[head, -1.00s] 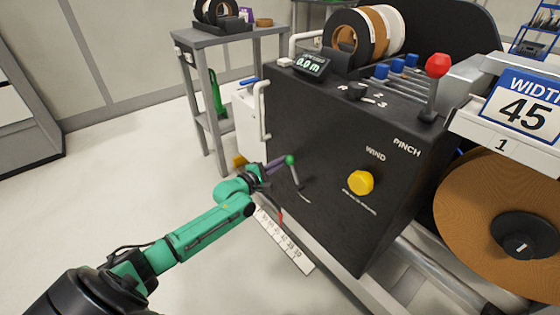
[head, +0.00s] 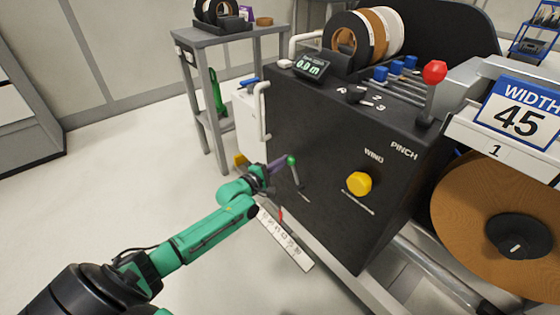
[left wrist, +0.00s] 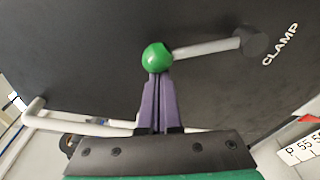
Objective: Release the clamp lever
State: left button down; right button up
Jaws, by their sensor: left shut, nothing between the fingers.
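The clamp lever has a green ball knob (head: 291,160) on a short grey rod, on the black front panel of the machine. In the left wrist view the knob (left wrist: 157,57) is at the left end of the rod (left wrist: 205,47), which runs to a dark pivot (left wrist: 254,42) beside the word CLAMP. My left gripper (head: 284,162) is shut and empty. Its purple fingertips (left wrist: 157,80) are at the knob's near side and seem to touch it; I cannot tell for certain. My right gripper is not in view.
The black machine (head: 320,130) carries a yellow WIND knob (head: 359,184) and a red-topped lever (head: 434,72). A white handle (head: 262,110) stands out at its left edge. A ruler strip (head: 285,240) lies below the panel. The floor at left is clear.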

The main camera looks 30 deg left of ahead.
aim_at(313, 165)
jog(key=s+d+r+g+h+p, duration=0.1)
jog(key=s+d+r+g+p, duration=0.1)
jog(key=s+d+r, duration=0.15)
pick_arm(q)
jog(key=d+m+p, duration=0.1)
jog(key=m, duration=0.1)
jog(key=s+d+r+m+p, duration=0.1)
jog(key=d+m, duration=0.1)
jog(key=s+d+r+m+t+p, duration=0.1)
jog(key=d+m, duration=0.1)
jog(key=shift+s+d+r+m, duration=0.1)
jog(key=shift+d+r+m, duration=0.05)
jog(key=shift+d+m, duration=0.15)
jog(key=d+m, duration=0.1)
jog(key=s+d+m, duration=0.1)
jog(key=m, duration=0.1)
jog(key=shift+d+t+h+p, duration=0.15)
jog(key=shift+t+h+p, duration=0.15)
jog(key=shift+s+d+f, duration=0.15)
jog(key=shift+d+f, duration=0.15)
jog(key=shift+d, duration=0.2)
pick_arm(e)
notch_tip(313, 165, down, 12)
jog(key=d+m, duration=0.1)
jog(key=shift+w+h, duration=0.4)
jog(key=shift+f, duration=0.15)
